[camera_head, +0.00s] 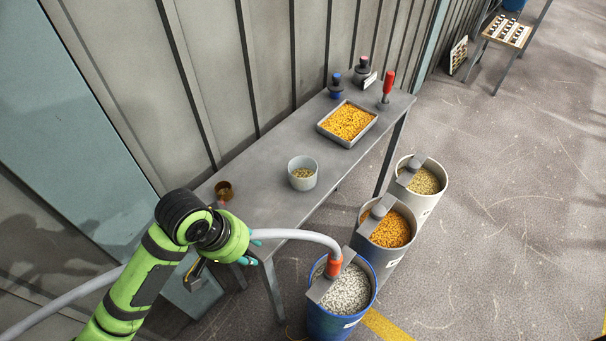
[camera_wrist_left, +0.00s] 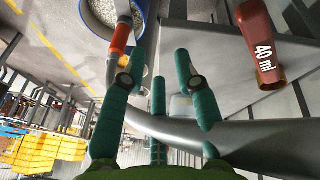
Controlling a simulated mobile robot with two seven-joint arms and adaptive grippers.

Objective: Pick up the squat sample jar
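The squat sample jar (camera_head: 302,173) appears to be the pale, wide-mouthed vessel with grain in it, standing upright on the grey table. In the left wrist view, a pale translucent shape (camera_wrist_left: 181,106) behind the fingers may be the same jar, partly hidden. My left gripper (camera_head: 256,249) is at the table's front side, nearer the camera than the jar and apart from it. Its teal fingers (camera_wrist_left: 155,75) are spread with nothing held between them. My right gripper is in neither view.
A grey hose (camera_head: 295,234) passes by my left gripper to a blue bucket (camera_head: 315,322). A red 40 ml scoop (camera_wrist_left: 258,40) shows near the fingers. A tray of orange grain (camera_head: 347,122) stands farther along the table. More buckets stand on the floor at right.

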